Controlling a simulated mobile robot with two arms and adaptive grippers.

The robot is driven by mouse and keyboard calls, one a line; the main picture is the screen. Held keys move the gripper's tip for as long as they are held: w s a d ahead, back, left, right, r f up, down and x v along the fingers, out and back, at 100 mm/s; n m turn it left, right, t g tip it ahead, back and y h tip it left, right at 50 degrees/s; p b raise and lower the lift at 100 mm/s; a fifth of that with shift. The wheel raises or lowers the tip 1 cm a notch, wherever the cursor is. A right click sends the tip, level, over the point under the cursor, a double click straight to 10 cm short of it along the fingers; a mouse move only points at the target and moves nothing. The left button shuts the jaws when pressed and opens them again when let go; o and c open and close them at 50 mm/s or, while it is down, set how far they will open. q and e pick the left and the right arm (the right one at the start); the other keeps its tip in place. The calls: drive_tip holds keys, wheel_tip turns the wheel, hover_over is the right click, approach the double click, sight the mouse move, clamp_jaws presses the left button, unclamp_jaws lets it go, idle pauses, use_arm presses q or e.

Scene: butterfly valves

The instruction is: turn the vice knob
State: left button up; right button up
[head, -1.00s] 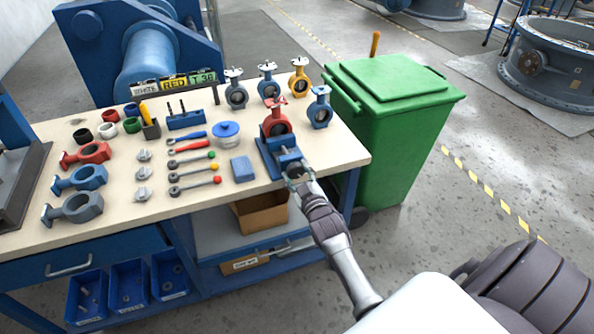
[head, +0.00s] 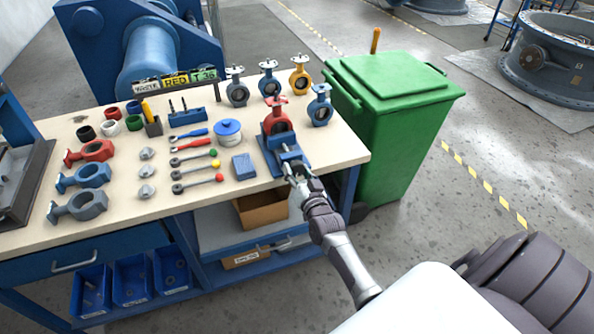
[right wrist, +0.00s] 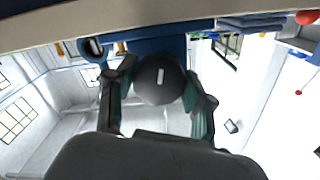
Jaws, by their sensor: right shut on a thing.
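The blue vice (head: 270,158) stands at the right front edge of the workbench, with a red butterfly valve (head: 277,121) in it. My right gripper (head: 297,172) is at the near end of the vice, at the bench edge. In the right wrist view the vice knob (right wrist: 158,82) is a round dark grey disc with a short white mark, set in front of the blue vice body. The fingers of my right gripper (right wrist: 158,104) lie on either side of the knob and are shut on it. In the head view my gripper hides the knob. My left gripper is out of view.
Blue and yellow valves (head: 299,75) stand behind the vice. A blue block (head: 243,167), coloured-ball levers (head: 197,184) and a blue-lidded jar (head: 228,132) lie to its left. A green bin (head: 400,130) stands close to the right. A cardboard box (head: 262,211) sits on the shelf below.

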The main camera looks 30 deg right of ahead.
drive_tip(key=shift+f+m, duration=0.15)
drive_tip(key=shift+m, duration=0.75)
drive_tip(key=o, duration=1.2)
drive_tip(key=shift+c, duration=0.2)
drive_tip(key=v, duration=1.2)
